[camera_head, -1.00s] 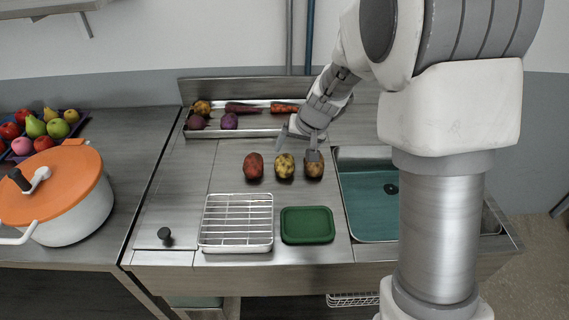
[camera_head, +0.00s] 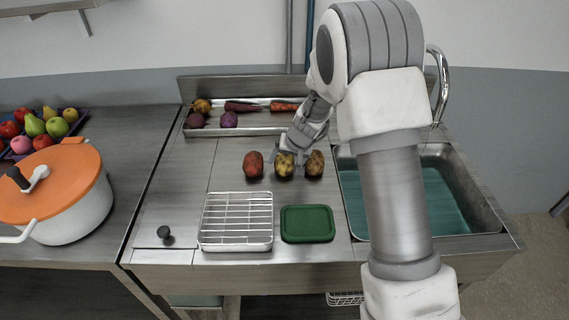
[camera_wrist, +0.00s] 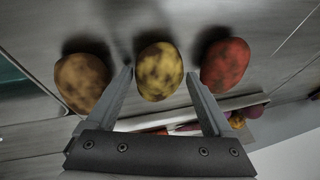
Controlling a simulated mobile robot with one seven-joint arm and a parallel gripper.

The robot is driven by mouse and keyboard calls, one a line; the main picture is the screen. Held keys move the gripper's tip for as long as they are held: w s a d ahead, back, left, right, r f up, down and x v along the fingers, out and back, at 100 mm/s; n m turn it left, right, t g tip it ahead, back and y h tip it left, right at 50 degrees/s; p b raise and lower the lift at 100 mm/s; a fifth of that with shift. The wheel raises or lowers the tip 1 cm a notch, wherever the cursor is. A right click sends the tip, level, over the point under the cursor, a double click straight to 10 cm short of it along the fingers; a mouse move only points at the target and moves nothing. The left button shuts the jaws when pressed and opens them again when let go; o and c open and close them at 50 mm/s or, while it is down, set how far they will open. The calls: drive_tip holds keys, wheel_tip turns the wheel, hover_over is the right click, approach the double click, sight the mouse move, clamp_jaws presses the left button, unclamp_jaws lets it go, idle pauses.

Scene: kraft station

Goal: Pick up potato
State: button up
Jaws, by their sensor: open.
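Three potato-like vegetables lie in a row on the steel counter: a red one (camera_head: 253,164), a yellow one with dark spots (camera_head: 284,165) and a brown one (camera_head: 314,163). In the wrist view the order is reversed: brown (camera_wrist: 83,82) at left, yellow (camera_wrist: 159,71) in the middle, red (camera_wrist: 225,64) at right. My gripper (camera_head: 289,158) is at the yellow one in the head view. In the wrist view the open fingers (camera_wrist: 160,78) point along both sides of the yellow one, with nothing held. Whether they touch it cannot be told.
A wire rack tray (camera_head: 237,246) and a green tray (camera_head: 307,224) lie in front. A steel tray (camera_head: 262,131) with several vegetables stands behind. The sink (camera_head: 480,218) is at right, and a white pot with an orange lid (camera_head: 62,190) at left.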

drive_tip(key=shift+c, duration=0.3)
drive_tip(key=c, duration=1.2)
